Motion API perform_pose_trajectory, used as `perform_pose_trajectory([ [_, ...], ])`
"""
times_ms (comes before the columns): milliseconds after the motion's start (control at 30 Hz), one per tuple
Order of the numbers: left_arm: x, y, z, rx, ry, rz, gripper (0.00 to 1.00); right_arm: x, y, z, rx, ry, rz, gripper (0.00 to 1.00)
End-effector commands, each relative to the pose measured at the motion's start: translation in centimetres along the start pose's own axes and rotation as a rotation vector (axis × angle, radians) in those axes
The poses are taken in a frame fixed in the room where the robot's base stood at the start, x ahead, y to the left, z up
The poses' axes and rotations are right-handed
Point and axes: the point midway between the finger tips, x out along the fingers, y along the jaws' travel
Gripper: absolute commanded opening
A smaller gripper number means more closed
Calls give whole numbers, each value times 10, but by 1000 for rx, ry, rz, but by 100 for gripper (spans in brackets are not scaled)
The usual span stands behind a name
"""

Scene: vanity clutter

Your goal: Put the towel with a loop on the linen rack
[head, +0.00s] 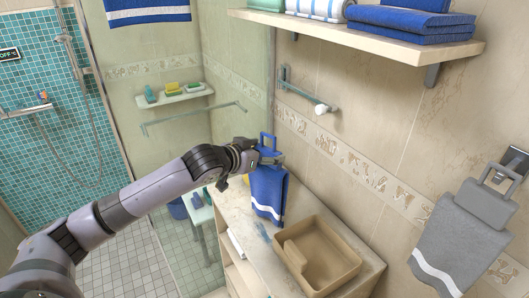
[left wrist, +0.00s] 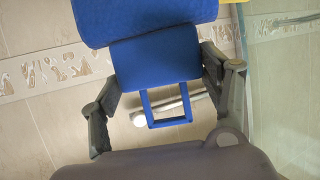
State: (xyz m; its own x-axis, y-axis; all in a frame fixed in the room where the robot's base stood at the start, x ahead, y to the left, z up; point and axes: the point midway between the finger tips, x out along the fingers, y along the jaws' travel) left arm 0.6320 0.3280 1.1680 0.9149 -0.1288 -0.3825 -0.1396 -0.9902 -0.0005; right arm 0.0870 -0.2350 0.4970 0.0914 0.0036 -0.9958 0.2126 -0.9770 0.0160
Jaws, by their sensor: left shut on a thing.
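My left gripper (head: 262,157) is shut on the blue towel with a loop (head: 268,190), which hangs below it above the counter. The towel has a white stripe near its lower edge, and its blue loop stands up above the gripper. In the left wrist view the towel (left wrist: 155,62) lies between the two fingers of my left gripper (left wrist: 163,85), with its open loop toward the camera. A wall rail with a white rounded end (head: 303,94), which looks like the linen rack, is up and right of the gripper, apart from the towel. My right gripper is not in view.
A tan basin (head: 317,262) sits on the counter (head: 232,207) below. A shelf (head: 390,43) with folded towels juts out above the rail. A grey towel (head: 460,240) hangs at the right. Another rail (head: 195,119) is on the left wall.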

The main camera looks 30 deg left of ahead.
Motion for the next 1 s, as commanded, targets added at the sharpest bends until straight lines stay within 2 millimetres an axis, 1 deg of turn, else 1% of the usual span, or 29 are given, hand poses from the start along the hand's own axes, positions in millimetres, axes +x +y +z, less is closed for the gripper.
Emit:
perform_pose_trajectory([
  [67, 1, 0, 2, 0, 0, 1, 23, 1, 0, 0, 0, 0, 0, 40],
  [100, 1, 0, 2, 0, 0, 0, 72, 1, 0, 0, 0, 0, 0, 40],
  [367, 1, 0, 2, 0, -1, 0, 90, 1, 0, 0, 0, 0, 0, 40],
  [633, 1, 0, 2, 0, 0, 0, 90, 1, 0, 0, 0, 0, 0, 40],
  [767, -1, 0, -2, 1, 1, -1, 90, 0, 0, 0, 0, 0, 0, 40],
  [867, -12, -1, 2, 1, 0, -2, 90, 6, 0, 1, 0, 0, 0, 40],
  [1000, -39, -2, 4, 7, -1, -3, 90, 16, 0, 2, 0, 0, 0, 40],
])
